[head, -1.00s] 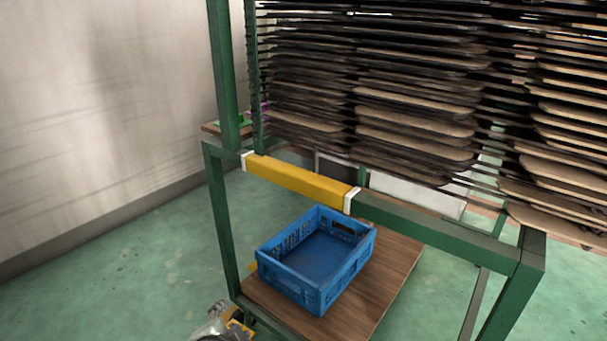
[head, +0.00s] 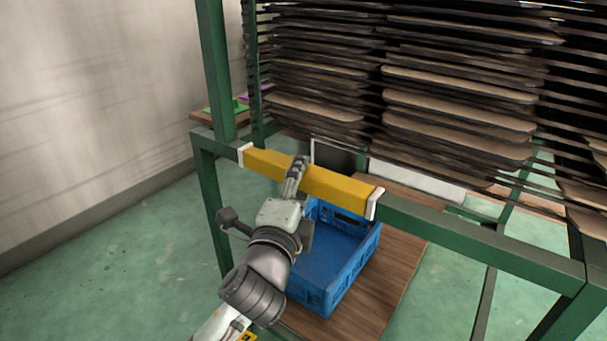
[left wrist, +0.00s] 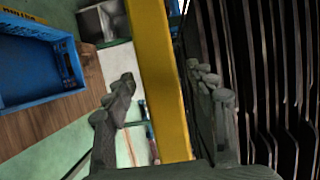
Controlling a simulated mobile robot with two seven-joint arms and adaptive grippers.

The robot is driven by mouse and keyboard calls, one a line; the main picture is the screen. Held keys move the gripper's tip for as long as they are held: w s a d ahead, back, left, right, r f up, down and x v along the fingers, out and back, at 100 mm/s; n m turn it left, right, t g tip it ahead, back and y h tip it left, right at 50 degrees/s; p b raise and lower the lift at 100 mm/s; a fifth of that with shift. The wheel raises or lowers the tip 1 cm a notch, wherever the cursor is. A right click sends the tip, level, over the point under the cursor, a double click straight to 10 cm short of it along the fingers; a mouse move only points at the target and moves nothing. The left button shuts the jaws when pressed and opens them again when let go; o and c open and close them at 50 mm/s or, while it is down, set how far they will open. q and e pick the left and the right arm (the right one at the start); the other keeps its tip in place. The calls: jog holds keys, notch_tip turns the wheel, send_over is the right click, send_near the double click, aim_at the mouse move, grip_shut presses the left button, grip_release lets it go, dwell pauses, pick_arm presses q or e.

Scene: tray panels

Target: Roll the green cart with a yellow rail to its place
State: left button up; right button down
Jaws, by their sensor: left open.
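The green cart (head: 480,248) stands before me, with a yellow rail (head: 340,188) between white end pieces along its near top bar. My left gripper (head: 298,166) is open at the rail, a little left of the rail's middle. In the left wrist view the yellow rail (left wrist: 160,70) runs between the two spread fingers (left wrist: 165,88), with gaps on both sides. Whether a finger touches the rail I cannot tell. My left arm hides part of the cart's lower left side. My right gripper is not in view.
A blue crate (head: 362,262) rests on the cart's wooden lower shelf (head: 398,275). Stacked tray panels (head: 450,95) fill the rack above and behind the rail. A pale wall (head: 90,100) stands at left, with clear green floor (head: 120,265) before it.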

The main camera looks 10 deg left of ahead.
pick_arm(q)
jog(key=shift+w, duration=1.25)
grip_shut()
